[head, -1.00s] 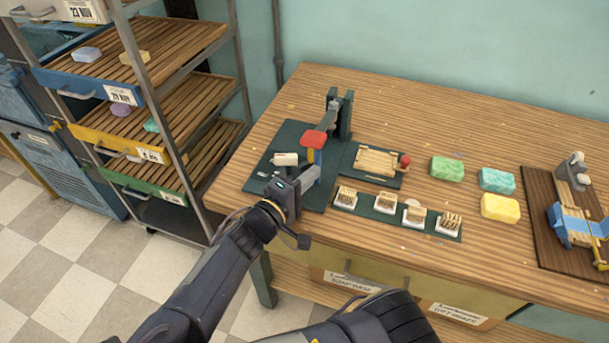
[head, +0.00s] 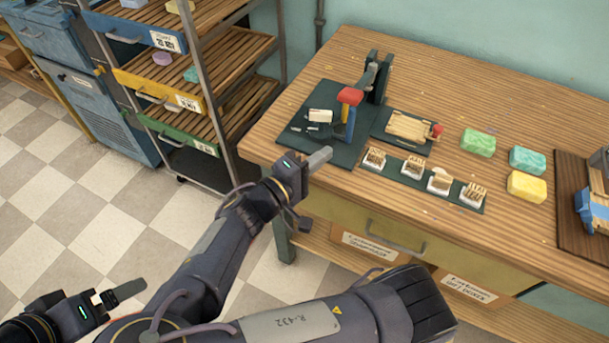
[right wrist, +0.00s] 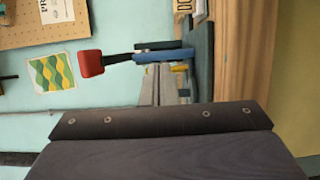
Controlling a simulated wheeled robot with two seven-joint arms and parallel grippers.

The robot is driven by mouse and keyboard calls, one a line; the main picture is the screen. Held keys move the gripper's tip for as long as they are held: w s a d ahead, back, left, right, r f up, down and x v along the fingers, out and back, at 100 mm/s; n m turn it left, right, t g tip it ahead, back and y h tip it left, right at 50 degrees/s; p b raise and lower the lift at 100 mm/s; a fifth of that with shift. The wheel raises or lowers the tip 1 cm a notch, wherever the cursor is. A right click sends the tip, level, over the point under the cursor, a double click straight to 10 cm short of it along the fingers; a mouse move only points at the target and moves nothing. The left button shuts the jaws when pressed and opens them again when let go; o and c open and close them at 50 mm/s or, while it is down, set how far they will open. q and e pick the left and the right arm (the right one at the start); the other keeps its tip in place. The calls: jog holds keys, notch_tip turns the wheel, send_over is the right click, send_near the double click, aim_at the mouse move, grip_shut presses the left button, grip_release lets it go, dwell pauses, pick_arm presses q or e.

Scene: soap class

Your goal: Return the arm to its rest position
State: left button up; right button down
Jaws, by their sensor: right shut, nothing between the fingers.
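My right gripper (head: 320,158) is shut and empty, in front of the table's left front corner, apart from the press. In the right wrist view its grey fingers (right wrist: 158,92) point at the press. The lever press (head: 375,75) with a red handle (head: 350,96) stands on a dark green board; the handle also shows in the right wrist view (right wrist: 90,63). A small white block (head: 320,115) lies on the board beside the press. My left gripper (head: 122,291) is low at the left over the floor, with nothing visible in it; its finger gap cannot be made out.
The wooden table (head: 460,95) holds a small cutting board (head: 408,127), a strip with several stamps (head: 405,175), and green (head: 478,142), teal (head: 527,159) and yellow (head: 526,186) soaps. A drying rack (head: 205,70) stands left. Floor between rack and table is open.

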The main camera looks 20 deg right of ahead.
jog(key=s+v, duration=0.1)
jog(key=v, duration=0.5)
jog(key=s+d+f+m+g+y+p, duration=0.25)
jog(key=s+f+g+y, duration=0.35)
jog(key=s+g+y, duration=0.55)
notch_tip(320, 180, up, 16)
jog(key=d+m+t+y+p, duration=0.2)
jog(key=m+t+y+p, duration=0.1)
jog(key=t+y, duration=0.6)
jog(key=shift+s+r+t+p, duration=0.2)
jog(key=shift+s+t+p, duration=0.15)
jog(key=shift+t+p, duration=0.55)
